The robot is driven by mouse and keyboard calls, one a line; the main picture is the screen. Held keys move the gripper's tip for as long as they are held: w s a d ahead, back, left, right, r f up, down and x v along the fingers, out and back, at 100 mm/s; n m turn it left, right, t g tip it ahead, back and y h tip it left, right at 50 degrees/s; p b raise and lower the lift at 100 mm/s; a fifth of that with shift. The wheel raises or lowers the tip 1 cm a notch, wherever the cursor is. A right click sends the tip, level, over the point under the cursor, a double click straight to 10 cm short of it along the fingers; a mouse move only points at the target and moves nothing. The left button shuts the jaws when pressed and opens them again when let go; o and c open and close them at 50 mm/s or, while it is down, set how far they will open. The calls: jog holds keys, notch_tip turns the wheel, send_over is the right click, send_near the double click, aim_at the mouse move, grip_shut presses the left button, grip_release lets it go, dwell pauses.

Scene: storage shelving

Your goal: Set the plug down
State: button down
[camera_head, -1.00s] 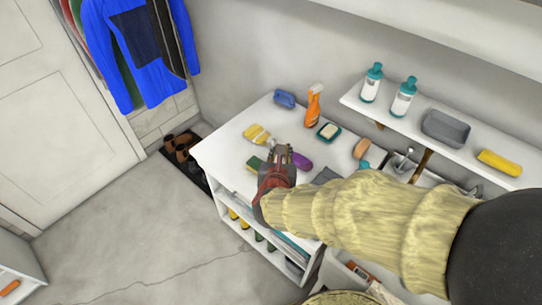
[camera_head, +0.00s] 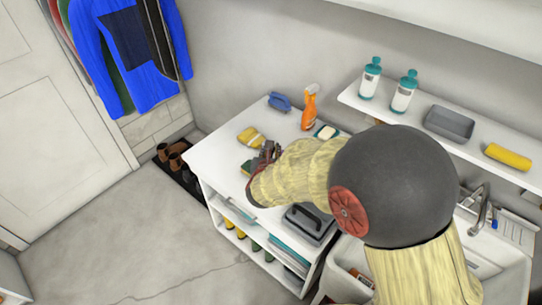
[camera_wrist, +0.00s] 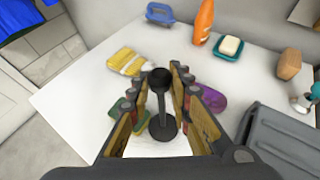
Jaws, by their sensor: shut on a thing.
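The plug (camera_wrist: 162,124) is black, with a round disc and a thin stem. It is between the fingers of my gripper (camera_wrist: 158,88) in the wrist view. My gripper is shut on it. The plug's disc is over the white counter top (camera_wrist: 75,100), and I cannot tell whether it touches it. In the head view my gripper (camera_head: 266,156) is at the counter's front part, and the plug cannot be made out there.
A grey caddy (camera_wrist: 285,135) stands to the right. An orange spray bottle (camera_head: 309,108), a blue brush (camera_head: 279,102) and a soap dish (camera_wrist: 229,47) are farther back.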

jog(key=shift+f, duration=0.3)
jog(key=shift+f, duration=0.15)
jog(key=c, duration=1.6)
grip_release()
jog(key=shift+c, duration=0.2)
jog(key=shift+r, duration=0.2)
jog(key=p+v, duration=0.4)
jog(key=v, duration=0.8)
